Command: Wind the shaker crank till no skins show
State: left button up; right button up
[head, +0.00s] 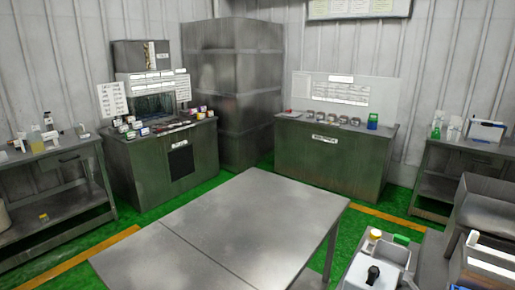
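I cannot pick out a shaker, a crank or any skins for certain in the head view. A grey-white open bin (352,271) stands at the lower right, with a small black object (373,274), a yellow-capped item (375,235) and a green item (401,240) at it. A dark grey sloped unit (487,205) stands at the right edge, partly cut off. Neither of my grippers shows.
A bare steel table (255,225) fills the front middle. Behind it stand a left cabinet (185,165) crowded with small containers, a tall grey cabinet (235,85) and a right cabinet (325,165). Side benches stand left (60,160) and right (450,160). Green floor (215,180) shows between.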

aim_at(373, 271)
jog(key=u, duration=0.75)
jog(key=k, duration=0.2)
jog(key=z, duration=2.15)
jog(key=i, duration=0.75)
jog(key=z, duration=0.5)
